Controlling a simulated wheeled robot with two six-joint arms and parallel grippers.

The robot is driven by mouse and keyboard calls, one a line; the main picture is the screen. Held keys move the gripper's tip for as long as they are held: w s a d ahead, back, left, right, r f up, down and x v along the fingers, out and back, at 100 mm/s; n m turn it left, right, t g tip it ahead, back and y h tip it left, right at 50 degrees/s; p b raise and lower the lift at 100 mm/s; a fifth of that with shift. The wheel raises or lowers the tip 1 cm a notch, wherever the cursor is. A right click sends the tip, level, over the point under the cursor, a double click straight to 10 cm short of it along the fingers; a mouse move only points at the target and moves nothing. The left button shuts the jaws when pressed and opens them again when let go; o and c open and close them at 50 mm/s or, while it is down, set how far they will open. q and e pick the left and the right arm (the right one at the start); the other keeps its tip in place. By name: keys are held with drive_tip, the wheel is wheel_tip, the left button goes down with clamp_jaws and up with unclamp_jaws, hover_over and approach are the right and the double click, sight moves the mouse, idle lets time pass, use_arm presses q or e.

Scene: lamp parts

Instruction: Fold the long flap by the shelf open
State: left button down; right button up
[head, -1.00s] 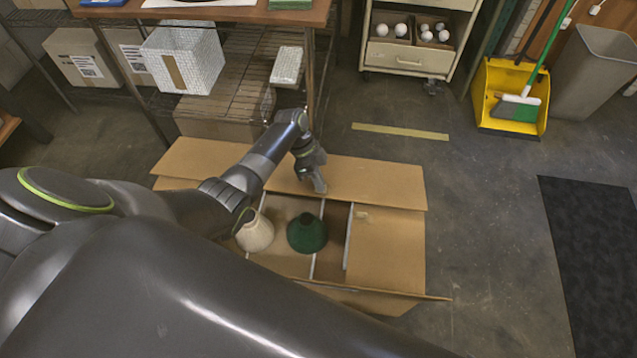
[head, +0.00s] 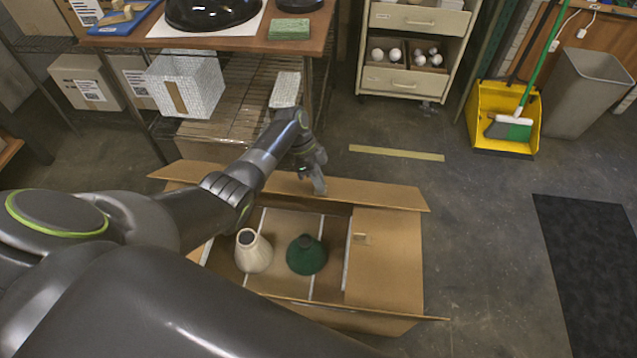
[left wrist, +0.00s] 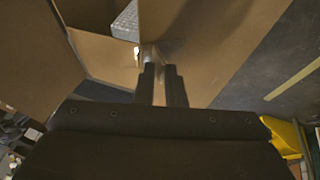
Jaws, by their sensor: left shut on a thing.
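The brown cardboard box (head: 347,287) stands open on the floor. Its long flap by the shelf (head: 375,192) runs along the far side and stands raised, seen as a narrow slanting strip. My left gripper (head: 319,187) is shut on this flap near the middle of its length. In the left wrist view the fingers (left wrist: 162,72) are close together at the cardboard, and the flap (left wrist: 225,45) spreads to their right. The exact grip on the edge is hard to see. My right gripper is not in view.
A cream lampshade (head: 253,252) and a green lampshade (head: 306,255) stand between white-edged dividers in the box. A short flap (head: 385,245) covers its right end. The shelf (head: 235,85) stands just behind. Floor to the right is clear up to the black mat (head: 590,270).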

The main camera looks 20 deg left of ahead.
use_arm(q)
drive_tip(key=shift+w+a, duration=0.25)
drive_tip(key=shift+w, duration=0.05)
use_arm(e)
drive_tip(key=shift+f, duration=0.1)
use_arm(q)
drive_tip(key=c, duration=1.8)
unclamp_jaws()
drive_tip(key=shift+w+f, duration=0.1)
drive_tip(key=shift+f, duration=0.05)
drive_tip(key=shift+o, duration=0.9)
drive_tip(key=shift+f, duration=0.15)
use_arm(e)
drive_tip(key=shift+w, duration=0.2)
use_arm(q)
drive_tip(key=shift+d, duration=0.1)
